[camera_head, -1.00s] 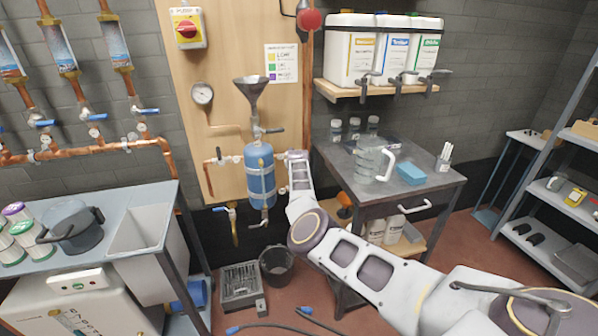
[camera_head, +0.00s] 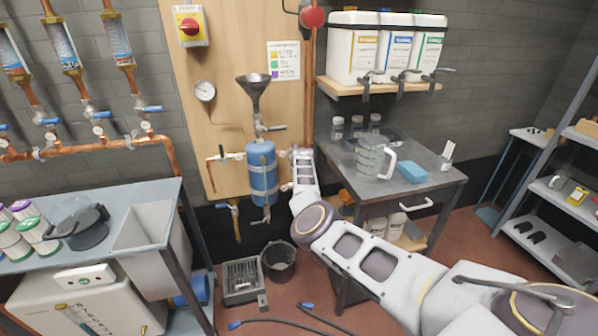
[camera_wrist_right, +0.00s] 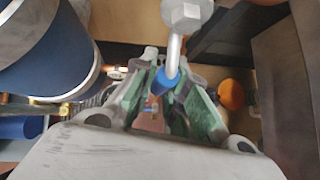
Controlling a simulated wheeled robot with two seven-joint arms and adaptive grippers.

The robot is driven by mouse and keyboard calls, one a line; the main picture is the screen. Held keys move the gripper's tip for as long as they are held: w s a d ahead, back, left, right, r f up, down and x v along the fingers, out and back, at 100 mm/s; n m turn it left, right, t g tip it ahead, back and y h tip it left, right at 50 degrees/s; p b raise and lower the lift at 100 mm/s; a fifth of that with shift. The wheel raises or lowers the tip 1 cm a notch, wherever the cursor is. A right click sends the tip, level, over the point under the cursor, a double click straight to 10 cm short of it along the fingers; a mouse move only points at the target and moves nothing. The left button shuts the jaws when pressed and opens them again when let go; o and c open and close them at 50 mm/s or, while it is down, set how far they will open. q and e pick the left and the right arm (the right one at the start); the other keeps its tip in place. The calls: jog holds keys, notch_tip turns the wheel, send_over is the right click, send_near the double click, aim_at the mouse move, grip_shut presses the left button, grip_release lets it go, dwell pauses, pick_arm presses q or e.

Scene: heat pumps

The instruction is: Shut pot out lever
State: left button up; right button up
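The blue pot (camera_head: 261,172) hangs upright on the wooden board below a funnel (camera_head: 253,92). My right gripper (camera_head: 301,156) is just right of the pot; its fingers are small and hard to make out in the head view. In the right wrist view, a metal lever (camera_wrist_right: 175,52) with a blue tip (camera_wrist_right: 163,81) hangs from a hex nut and reaches between the green-padded fingers of my right gripper (camera_wrist_right: 168,85). The fingers look apart, with no clear grip on the lever. The blue pot fills the upper left there (camera_wrist_right: 40,45). My left gripper is not in view.
A grey metal table (camera_head: 400,180) with a glass jug (camera_head: 372,158) and a blue sponge (camera_head: 412,172) stands right of the pot. A black bucket (camera_head: 278,262) and a grey crate (camera_head: 240,281) are on the floor below. Copper pipes (camera_head: 80,148) run at left.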

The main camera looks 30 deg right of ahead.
jog(key=o, duration=0.4)
jog(key=shift+a, duration=0.2)
jog(key=shift+d, duration=0.1)
jog(key=shift+s+r, duration=0.1)
jog(key=shift+r, duration=0.15)
jog(key=shift+v, duration=3.45)
jog(key=shift+f, duration=0.1)
